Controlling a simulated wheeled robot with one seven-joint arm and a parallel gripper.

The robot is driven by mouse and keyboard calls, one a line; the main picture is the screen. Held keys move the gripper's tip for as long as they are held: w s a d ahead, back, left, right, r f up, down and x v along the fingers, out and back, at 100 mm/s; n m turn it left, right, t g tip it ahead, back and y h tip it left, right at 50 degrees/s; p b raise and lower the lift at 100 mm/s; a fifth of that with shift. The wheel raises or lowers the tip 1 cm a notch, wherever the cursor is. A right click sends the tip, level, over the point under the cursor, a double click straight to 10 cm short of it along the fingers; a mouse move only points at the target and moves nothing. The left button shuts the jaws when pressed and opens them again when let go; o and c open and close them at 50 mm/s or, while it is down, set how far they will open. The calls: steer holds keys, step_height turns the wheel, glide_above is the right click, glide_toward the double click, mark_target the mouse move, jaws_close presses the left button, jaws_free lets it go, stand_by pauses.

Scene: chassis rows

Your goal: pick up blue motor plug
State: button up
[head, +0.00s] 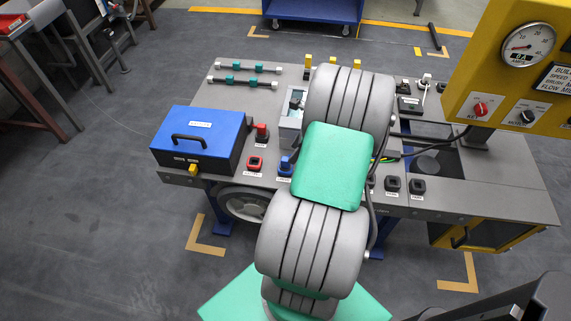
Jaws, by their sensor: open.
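The blue motor plug (286,166) stands on the grey bench at the near edge, just left of my arm, with a small white label in front of it. It looks upright, and nothing is holding it. My arm's grey and green links cover the middle of the bench to its right. My gripper is not visible; the arm hides it or it is out of frame.
A red plug (262,131) and a red-rimmed socket (255,163) are left of the blue plug. A blue box (199,138) with a black handle sits farther left. Black sockets (417,186) are right of my arm. A yellow gauge panel (513,70) stands at right.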

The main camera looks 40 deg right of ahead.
mark_target(286, 159)
steer(key=x, duration=0.7)
steer(key=shift+w+a+r, duration=0.15)
steer(key=shift+w+a, duration=0.05)
steer(key=shift+w, duration=0.05)
jaws_close()
